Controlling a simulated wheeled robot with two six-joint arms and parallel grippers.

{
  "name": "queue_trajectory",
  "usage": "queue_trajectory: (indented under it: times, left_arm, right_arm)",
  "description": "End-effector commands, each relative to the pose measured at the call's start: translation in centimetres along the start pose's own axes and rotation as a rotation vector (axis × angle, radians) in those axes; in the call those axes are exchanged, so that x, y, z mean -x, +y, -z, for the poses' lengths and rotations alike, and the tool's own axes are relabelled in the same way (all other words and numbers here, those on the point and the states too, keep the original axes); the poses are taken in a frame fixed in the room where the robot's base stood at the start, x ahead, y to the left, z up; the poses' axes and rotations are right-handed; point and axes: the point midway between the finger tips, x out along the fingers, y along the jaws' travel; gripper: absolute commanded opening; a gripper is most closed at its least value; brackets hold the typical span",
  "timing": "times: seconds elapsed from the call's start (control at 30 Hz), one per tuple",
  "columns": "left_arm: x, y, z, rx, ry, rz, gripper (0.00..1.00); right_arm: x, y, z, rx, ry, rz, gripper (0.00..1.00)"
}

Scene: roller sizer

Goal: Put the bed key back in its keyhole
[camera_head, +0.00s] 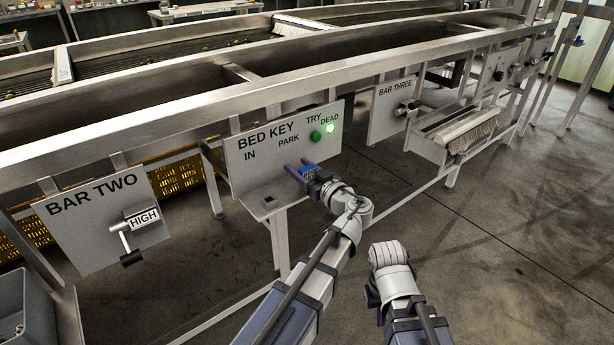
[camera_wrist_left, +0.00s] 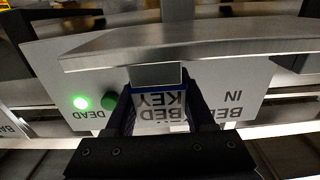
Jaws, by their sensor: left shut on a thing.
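The bed key (camera_wrist_left: 160,110) is a white tag lettered BED KEY with a blue edge and a grey block at its far end. My left gripper (camera_wrist_left: 161,108) is shut on it, one dark finger on each side. In the head view the left gripper (camera_head: 303,169) holds the key (camera_head: 309,174) in front of the panel below PARK. The BED KEY panel (camera_head: 262,152) has IN, PARK and TRY marks. A small dark square hole (camera_head: 268,198), likely the keyhole, is in the shelf below IN, left of the gripper. My right gripper's fingers do not show.
A green button (camera_head: 315,136) and a lit green lamp (camera_head: 330,128) marked DEAD are on the panel. The BAR TWO panel (camera_head: 100,220) with a handle stands left, BAR THREE (camera_head: 392,105) right. The floor to the right is clear.

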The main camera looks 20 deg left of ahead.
Motion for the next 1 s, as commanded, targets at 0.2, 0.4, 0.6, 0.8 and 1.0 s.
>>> queue_trajectory:
  times: [0.2, 0.4, 0.6, 0.8, 1.0]
  left_arm:
    - [0.0, 0.0, 0.0, 0.000, 0.000, 0.000, 0.02]
    - [0.0, 0.0, 0.3, 0.000, 0.000, 0.000, 0.02]
    - [0.0, 0.0, 1.7, 0.000, 0.000, 0.000, 0.02]
    - [0.0, 0.0, 4.5, 0.000, 0.000, 0.000, 0.02]
    - [0.0, 0.0, 7.7, 0.000, 0.000, 0.000, 0.02]
  right_arm:
    - [0.0, 0.0, 0.0, 0.000, 0.000, 0.000, 0.00]
    - [0.3, 0.0, 0.0, 0.000, 0.000, 0.000, 0.00]
    - [1.7, 0.1, -0.1, -0.001, 0.000, 0.002, 0.00]
    - [4.5, 0.3, -0.3, -0.002, 0.000, 0.007, 0.00]
    - [7.7, 0.6, -0.5, -0.003, -0.001, 0.010, 0.00]
